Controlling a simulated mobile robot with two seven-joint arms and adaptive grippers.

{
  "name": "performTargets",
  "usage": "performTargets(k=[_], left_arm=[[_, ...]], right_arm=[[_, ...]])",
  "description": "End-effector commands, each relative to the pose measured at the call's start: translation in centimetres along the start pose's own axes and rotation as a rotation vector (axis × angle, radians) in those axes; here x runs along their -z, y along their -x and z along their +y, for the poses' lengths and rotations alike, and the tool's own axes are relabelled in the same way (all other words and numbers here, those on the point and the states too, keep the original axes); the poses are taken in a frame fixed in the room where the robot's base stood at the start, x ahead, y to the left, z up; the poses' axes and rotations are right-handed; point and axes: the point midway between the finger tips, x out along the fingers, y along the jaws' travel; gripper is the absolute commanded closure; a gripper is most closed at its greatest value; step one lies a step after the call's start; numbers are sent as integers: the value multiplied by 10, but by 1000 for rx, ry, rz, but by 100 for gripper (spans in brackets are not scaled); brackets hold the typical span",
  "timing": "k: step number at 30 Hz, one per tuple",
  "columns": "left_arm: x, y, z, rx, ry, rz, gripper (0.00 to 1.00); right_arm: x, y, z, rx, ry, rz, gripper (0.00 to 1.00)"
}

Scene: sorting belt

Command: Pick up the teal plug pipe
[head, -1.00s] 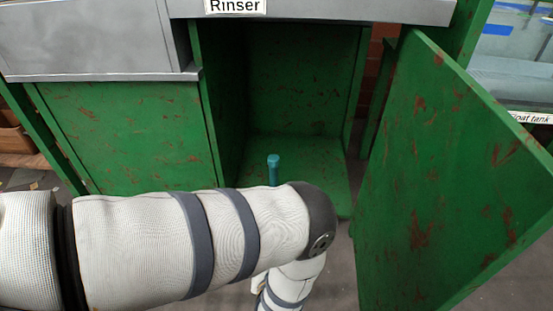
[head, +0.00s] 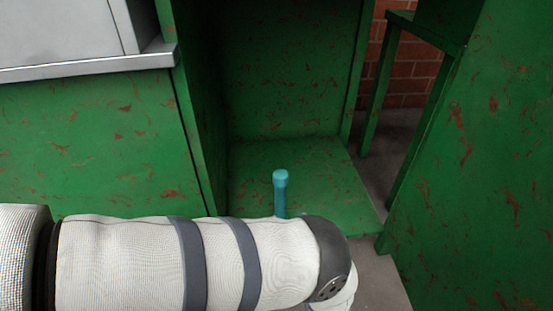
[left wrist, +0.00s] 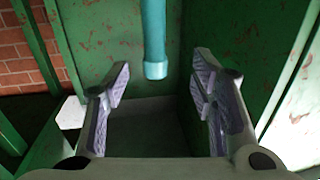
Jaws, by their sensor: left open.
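The teal plug pipe (head: 280,192) stands upright on the green cabinet floor in the head view, its lower part hidden behind my left arm. In the left wrist view the pipe (left wrist: 154,42) comes down from the top edge with its capped end lowest. My left gripper (left wrist: 162,64) is open, with one finger on each side of the pipe's line. The capped end shows between the fingertips, and no contact is visible. The gripper itself is hidden in the head view. My right gripper is not in view.
The pipe stands inside an open green cabinet (head: 290,70) with rusty specks. Its side wall is close on the left. A green door panel (head: 470,190) stands open at the right. A grey metal ledge (head: 90,65) is at the upper left.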

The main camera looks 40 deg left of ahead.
Motion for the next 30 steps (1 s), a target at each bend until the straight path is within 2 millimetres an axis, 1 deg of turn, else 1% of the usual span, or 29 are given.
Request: performTargets(k=[3, 5, 9, 12, 17, 22, 25, 30], left_arm=[[-1, 0, 2, 13, 13, 10, 49], [0, -7, 3, 15, 15, 13, 49], [-1, -39, 3, 17, 15, 14, 49], [-1, -58, 2, 15, 14, 13, 49], [-2, -78, 5, 14, 15, 13, 49], [-4, -110, 10, 15, 15, 13, 49], [-4, -120, 10, 14, 15, 11, 49], [-3, -121, 9, 13, 14, 11, 49]], right_arm=[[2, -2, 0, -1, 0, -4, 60], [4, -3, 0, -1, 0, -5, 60], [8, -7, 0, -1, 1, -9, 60], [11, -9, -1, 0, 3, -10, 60], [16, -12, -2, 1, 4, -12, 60], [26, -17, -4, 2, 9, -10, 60], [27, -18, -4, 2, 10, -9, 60], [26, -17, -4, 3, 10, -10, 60]])
